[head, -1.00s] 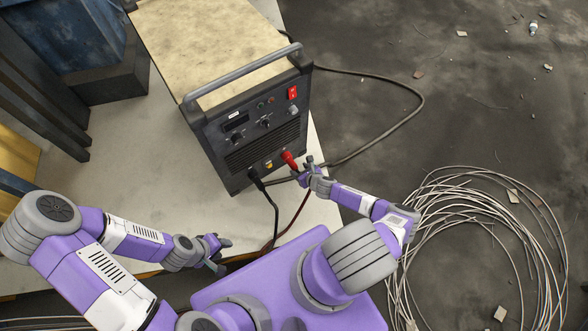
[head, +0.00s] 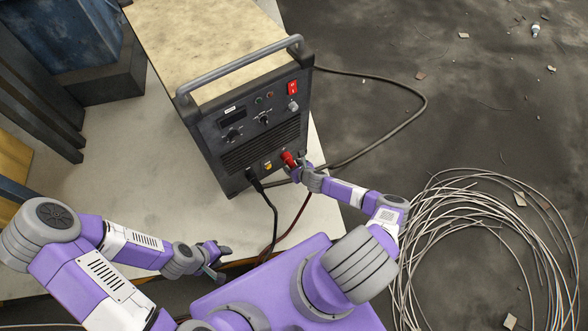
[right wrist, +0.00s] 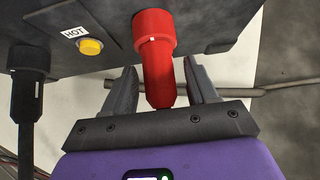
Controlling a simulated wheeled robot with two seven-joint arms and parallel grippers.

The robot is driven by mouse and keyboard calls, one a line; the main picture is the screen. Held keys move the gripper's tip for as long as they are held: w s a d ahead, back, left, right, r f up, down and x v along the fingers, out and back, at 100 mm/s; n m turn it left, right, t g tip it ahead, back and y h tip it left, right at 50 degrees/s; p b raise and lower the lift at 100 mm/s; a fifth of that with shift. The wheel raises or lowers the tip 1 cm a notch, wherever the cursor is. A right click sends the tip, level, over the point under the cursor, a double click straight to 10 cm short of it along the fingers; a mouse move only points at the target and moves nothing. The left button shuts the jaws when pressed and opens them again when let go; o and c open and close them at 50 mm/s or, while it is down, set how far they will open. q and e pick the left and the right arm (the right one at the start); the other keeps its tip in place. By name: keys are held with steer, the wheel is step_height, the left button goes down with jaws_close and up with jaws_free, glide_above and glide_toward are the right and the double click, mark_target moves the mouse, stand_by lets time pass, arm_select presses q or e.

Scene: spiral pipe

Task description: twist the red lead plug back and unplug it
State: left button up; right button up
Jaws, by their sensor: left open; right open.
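The red lead plug (head: 288,158) sits in the lower right of the welding machine's front panel (head: 245,130). In the right wrist view the red plug (right wrist: 155,55) stands out from the dark panel, a small white mark on its collar. My right gripper (head: 299,166) is at the plug; in the right wrist view its two open fingers (right wrist: 160,82) stand on either side of the plug's narrower end, with gaps showing. My left gripper (head: 222,262) is open and empty, low and left of the machine, away from it.
A black plug (head: 252,176) with a black cable sits left of the red one. A yellow button (right wrist: 91,46) beside a HOT label lies between them. A grey cable (head: 400,140) runs behind on the right. Coiled wires (head: 480,200) lie on the floor at right.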

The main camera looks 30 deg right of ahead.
steer(key=c, duration=0.9)
steer(key=shift+a+f+n+h, duration=0.1)
steer(key=shift+n+h, duration=0.4)
steer(key=shift+h, duration=0.2)
steer(key=shift+c, duration=0.2)
steer(key=shift+n+h, duration=0.3)
steer(key=shift+h, duration=0.2)
steer(key=n+t+h+b, duration=0.1)
steer(key=n+h+b, duration=0.2)
steer(key=h, duration=0.1)
steer(key=shift+h, duration=0.3)
steer(key=shift+n+t+h, duration=0.8)
steer(key=shift+n, duration=0.2)
steer(key=shift+n+t+h, duration=0.6)
steer(key=shift+n+h, duration=0.3)
steer(key=shift+n, duration=0.1)
